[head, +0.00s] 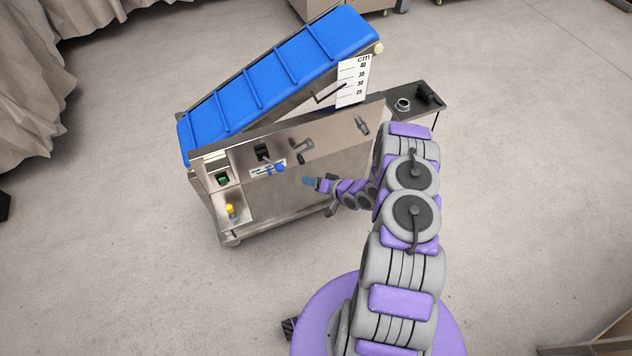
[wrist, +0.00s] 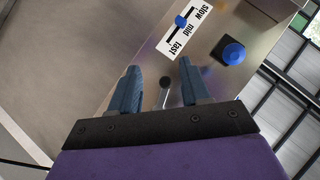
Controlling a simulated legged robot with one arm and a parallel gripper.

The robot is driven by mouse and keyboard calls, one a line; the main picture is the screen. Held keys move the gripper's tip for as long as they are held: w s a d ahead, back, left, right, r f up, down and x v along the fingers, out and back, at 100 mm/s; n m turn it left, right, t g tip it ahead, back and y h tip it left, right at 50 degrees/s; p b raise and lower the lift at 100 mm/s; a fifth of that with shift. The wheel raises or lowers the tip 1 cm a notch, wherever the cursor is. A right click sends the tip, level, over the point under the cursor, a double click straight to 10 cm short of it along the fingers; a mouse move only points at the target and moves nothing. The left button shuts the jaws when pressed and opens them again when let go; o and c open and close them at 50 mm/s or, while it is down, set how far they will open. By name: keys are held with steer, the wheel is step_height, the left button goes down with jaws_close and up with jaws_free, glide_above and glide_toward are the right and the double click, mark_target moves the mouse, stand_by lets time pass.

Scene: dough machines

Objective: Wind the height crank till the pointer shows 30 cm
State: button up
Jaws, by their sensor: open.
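The dough machine has a sloping blue belt (head: 262,85) and a white cm scale (head: 354,82). A thin dark pointer (head: 330,92) ends at the scale's left side near the 30 mark; the exact reading is too small to tell. A grey crank-like handle (head: 303,146) sticks out of the front panel, and a second grey fitting (head: 362,126) is further right; which is the height crank is unclear. My gripper (head: 310,182) is open and empty, below the first handle. In the wrist view a metal rod with a dark end (wrist: 163,92) shows between the open fingers (wrist: 160,92), apparently beyond them.
A blue round knob (wrist: 233,52) and a slow-mid-fast slider (wrist: 180,22) sit close by on the panel. A green button (head: 222,180) and a yellow knob (head: 230,209) are at the left. A side shelf (head: 422,108) juts right. The floor in front is clear.

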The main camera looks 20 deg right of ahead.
mark_target(305, 148)
steer(key=w+b, duration=0.1)
steer(key=w, duration=0.7)
steer(key=shift+w+d+b, duration=0.15)
steer(key=shift+w+b, duration=0.1)
steer(key=shift+b, duration=0.1)
steer(key=shift+c, duration=0.3)
